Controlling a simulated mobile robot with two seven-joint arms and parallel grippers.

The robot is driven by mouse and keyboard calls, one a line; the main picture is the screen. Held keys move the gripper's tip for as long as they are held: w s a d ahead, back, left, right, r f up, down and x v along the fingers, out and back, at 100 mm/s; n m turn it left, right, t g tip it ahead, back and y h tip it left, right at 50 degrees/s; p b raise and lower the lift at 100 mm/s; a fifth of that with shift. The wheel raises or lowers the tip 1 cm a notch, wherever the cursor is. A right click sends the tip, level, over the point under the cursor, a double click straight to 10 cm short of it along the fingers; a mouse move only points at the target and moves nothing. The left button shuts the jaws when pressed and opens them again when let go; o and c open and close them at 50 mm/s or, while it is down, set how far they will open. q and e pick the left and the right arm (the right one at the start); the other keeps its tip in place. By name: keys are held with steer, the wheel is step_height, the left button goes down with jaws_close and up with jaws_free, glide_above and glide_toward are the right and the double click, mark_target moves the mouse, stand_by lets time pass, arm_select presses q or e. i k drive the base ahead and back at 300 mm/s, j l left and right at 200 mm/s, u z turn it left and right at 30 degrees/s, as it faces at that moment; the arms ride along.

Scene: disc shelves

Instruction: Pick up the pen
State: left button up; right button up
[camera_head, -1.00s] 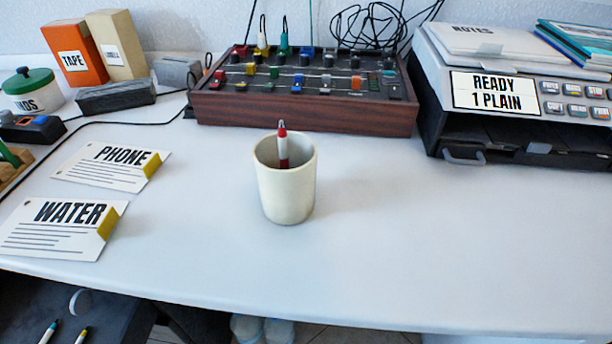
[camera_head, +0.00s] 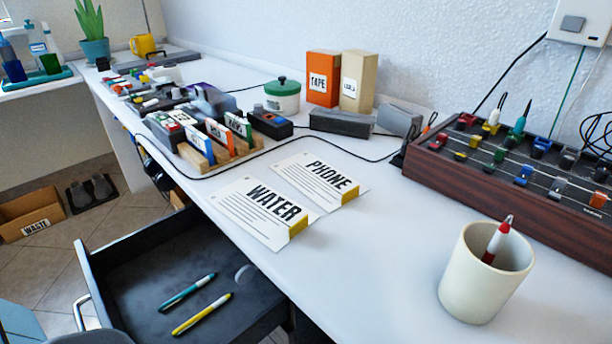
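A red and white pen (camera_head: 497,240) stands tilted in a cream cup (camera_head: 475,292) on the white desk, at the lower right of the head view. Its lower end is hidden inside the cup. Two more pens lie in the open dark drawer (camera_head: 140,264) at the lower left: a teal and white one (camera_head: 188,291) and a yellow one (camera_head: 202,314). Neither of my grippers shows in the view.
The WATER card (camera_head: 262,212) and PHONE card (camera_head: 318,180) lie left of the cup. A mixer with coloured knobs (camera_head: 520,185) stands behind it. Orange TAPE box (camera_head: 322,78) and white tub (camera_head: 282,97) stand farther back. The desk between cards and cup is clear.

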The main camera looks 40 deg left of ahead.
mark_target(178, 298)
steer(key=u, duration=1.65)
